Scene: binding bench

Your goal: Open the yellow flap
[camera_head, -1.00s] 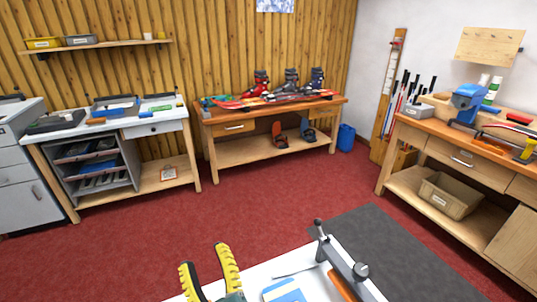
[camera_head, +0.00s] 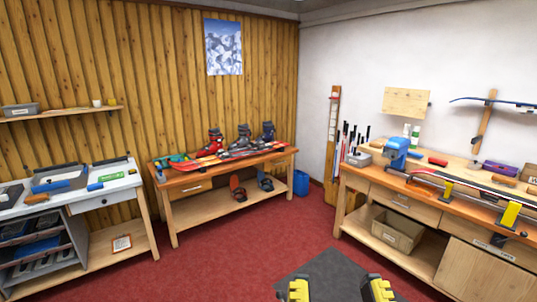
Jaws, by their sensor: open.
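My gripper (camera_head: 337,291) shows at the bottom edge, right of centre, with its two yellow and black fingers spread wide apart and nothing seen between them. No part is clearly a yellow flap. Two yellow parts stand on the right-hand bench under a long ski: a smaller yellow block (camera_head: 447,189) and a larger yellow block (camera_head: 510,214) nearer the right edge. I cannot tell whether either one is a flap. Both are well beyond my gripper, up and to the right of it in the picture.
The right bench (camera_head: 440,211) also bears a blue machine (camera_head: 397,153) and a grey box (camera_head: 358,159). A tan bin (camera_head: 398,230) sits on its lower shelf. Skis and boots lie on the back bench (camera_head: 190,193). Red floor (camera_head: 215,262) between the benches is clear.

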